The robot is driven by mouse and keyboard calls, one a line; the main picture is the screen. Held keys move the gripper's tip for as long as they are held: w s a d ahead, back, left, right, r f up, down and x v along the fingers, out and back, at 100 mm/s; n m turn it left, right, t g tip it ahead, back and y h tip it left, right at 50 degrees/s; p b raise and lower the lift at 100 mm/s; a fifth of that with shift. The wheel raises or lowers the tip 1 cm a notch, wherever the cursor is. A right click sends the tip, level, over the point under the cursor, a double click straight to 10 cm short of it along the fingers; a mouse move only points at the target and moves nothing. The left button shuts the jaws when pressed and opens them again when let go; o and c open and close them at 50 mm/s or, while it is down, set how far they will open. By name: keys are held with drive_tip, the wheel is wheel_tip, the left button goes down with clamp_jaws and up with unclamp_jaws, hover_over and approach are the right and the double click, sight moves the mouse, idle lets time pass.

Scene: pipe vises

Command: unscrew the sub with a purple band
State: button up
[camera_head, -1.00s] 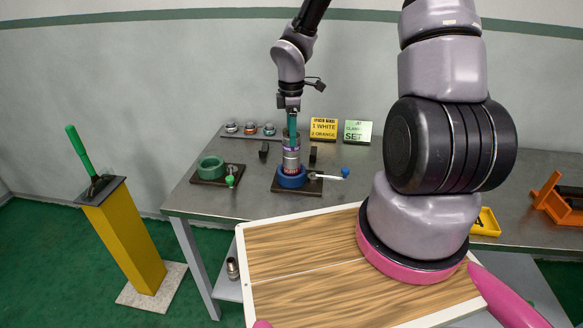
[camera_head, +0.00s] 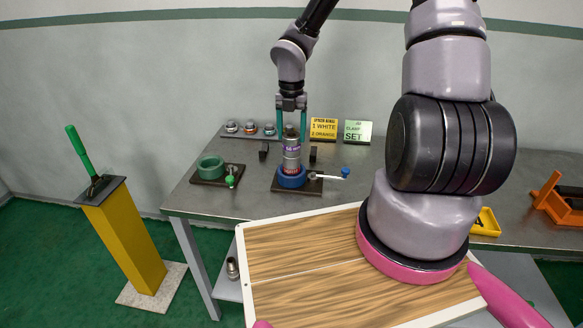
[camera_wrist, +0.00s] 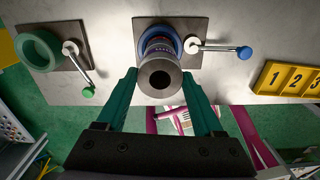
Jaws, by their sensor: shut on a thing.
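The sub with a purple band (camera_head: 291,150) stands upright in the blue vise (camera_head: 292,180) on the bench. In the wrist view my gripper (camera_wrist: 160,73) is shut on the sub. The vise's lever with a blue knob (camera_head: 345,172) sticks out to the right. The joint inside the vise is hidden.
An empty green vise (camera_head: 210,168) with a green-knobbed lever stands to the left. Several small ring-like parts (camera_head: 250,128) line the back of the bench beside yellow (camera_head: 324,129) and green (camera_head: 357,132) signs. A yellow post (camera_head: 125,238) stands left of the bench.

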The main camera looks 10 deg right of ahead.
drive_tip(key=o, duration=1.3)
drive_tip(key=m, duration=0.6)
drive_tip(key=shift+m, duration=0.4)
drive_tip(key=m, duration=0.3)
drive_tip(key=shift+m, duration=0.3)
drive_tip(key=m, duration=1.1)
drive_tip(key=shift+m, duration=0.3)
drive_tip(key=m, duration=0.6)
drive_tip(key=shift+m, duration=0.4)
